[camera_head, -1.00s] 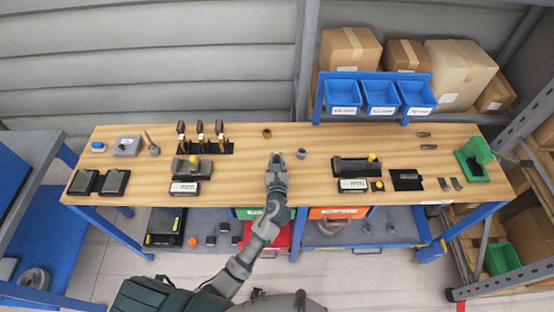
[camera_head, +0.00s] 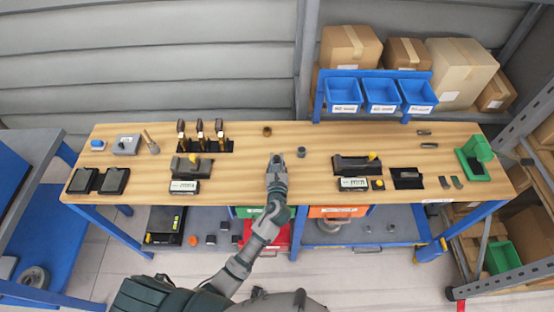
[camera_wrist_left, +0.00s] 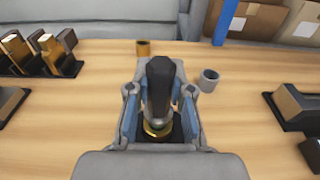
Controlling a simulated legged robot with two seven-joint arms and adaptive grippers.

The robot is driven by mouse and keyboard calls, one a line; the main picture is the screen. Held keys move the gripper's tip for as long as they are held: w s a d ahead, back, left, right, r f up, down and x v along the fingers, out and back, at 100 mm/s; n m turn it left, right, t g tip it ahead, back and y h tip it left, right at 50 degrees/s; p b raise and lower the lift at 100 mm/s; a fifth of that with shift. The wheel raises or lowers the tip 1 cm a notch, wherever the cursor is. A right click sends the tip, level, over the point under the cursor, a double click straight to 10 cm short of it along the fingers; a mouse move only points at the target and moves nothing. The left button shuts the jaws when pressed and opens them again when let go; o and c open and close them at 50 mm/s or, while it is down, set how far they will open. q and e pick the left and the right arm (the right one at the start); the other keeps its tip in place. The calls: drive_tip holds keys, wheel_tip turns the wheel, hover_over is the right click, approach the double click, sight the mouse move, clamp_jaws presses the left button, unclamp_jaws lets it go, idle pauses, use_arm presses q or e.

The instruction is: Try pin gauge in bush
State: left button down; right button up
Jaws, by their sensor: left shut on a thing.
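My left gripper (camera_head: 276,158) is shut on a pin gauge with a dark faceted handle (camera_wrist_left: 160,88) and a brass-coloured collar, over the middle of the bench. The gauge's lower end is hidden between the fingers, so I cannot tell its height above the wood. A grey bush (camera_head: 301,153) stands just right of the gripper, apart from it; it also shows in the wrist view (camera_wrist_left: 208,81). A brass-coloured bush (camera_head: 267,132) stands farther back, also in the wrist view (camera_wrist_left: 143,48). My right gripper is not in view.
A black rack (camera_head: 228,148) with several dark-handled gauges stands to the left. Black fixtures lie left (camera_head: 205,170) and right (camera_head: 345,166), with small displays in front. Blue bins (camera_head: 380,95) stand at the back right. The wood around the bushes is clear.

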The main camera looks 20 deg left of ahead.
use_arm(q)
drive_tip(key=shift+f, duration=0.1)
idle(0.3)
drive_tip(key=c, duration=1)
unclamp_jaws()
drive_tip(key=shift+o, duration=0.2)
drive_tip(key=shift+s, duration=0.1)
